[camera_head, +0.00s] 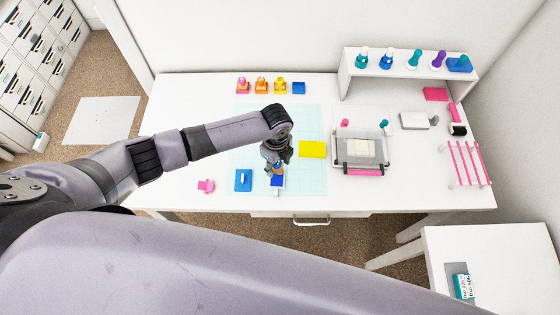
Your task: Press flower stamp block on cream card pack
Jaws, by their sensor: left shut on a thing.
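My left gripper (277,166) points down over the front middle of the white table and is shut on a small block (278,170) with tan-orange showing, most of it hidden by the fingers. I take this to be the flower stamp block; its flower face cannot be seen. Right under it lies a small blue and white piece (277,186) on the pale cutting mat. Whether the block touches it, I cannot tell. I cannot single out the cream card pack for sure. A flat yellow piece (312,149) lies just right of the gripper. My right gripper is not in view.
A blue pad with a white handle (243,180) and a pink stamp (206,185) lie left of the gripper. A grey press-like tray (360,152) stands to the right. Coloured stamps (261,86) line the back edge. A shelf (408,69) holds several bottle-like things.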

